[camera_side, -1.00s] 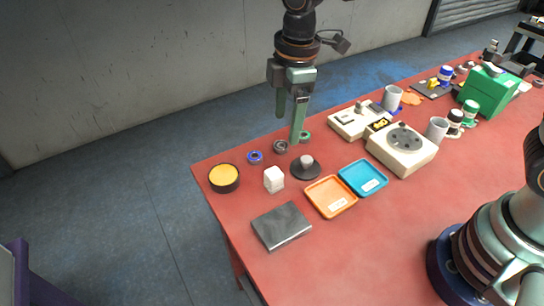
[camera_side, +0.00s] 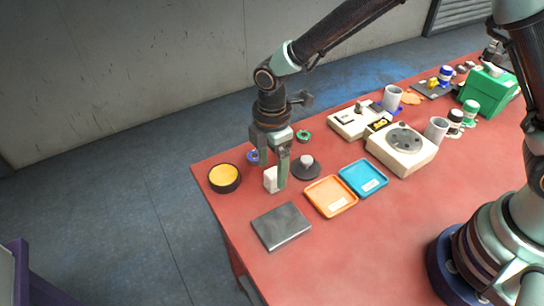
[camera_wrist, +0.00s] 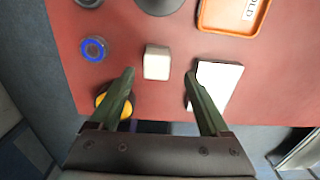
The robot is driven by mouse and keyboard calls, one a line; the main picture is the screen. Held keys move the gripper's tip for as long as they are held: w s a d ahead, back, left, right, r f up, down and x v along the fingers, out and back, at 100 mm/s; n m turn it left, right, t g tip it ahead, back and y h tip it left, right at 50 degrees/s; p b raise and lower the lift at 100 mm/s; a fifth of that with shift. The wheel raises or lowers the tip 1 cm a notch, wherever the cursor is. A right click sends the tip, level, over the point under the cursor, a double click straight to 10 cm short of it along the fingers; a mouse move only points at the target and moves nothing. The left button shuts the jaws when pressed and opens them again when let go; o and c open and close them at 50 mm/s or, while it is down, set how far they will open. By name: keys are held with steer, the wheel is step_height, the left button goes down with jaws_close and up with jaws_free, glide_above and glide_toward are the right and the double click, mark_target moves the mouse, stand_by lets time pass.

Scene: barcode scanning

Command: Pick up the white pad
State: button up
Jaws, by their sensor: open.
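The white pad (camera_side: 270,180) is a small white block on the red table, near its left end. It also shows in the wrist view (camera_wrist: 157,62), upper centre, with a clear top face. My gripper (camera_side: 273,177) is open and empty, pointing down at the pad. In the side view one finger covers the pad's right part. In the wrist view the fingertips (camera_wrist: 160,75) are spread to the left and right of the pad, with a gap on each side. I cannot tell how far above the table the tips are.
A yellow-topped round tin (camera_side: 224,178) stands left of the pad. A grey metal plate (camera_side: 281,226) lies in front. A black disc with a knob (camera_side: 306,167), an orange tray (camera_side: 331,197) and a blue tray (camera_side: 363,178) lie to the right. A blue ring (camera_wrist: 93,49) is close by.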

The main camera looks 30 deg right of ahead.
mark_target(274, 172)
steer(key=f, duration=0.4)
steer(key=shift+w+d, duration=0.25)
steer(key=shift+d, duration=0.1)
steer(key=shift+c, duration=0.3)
jaws_close()
step_height(274, 172, up, 20)
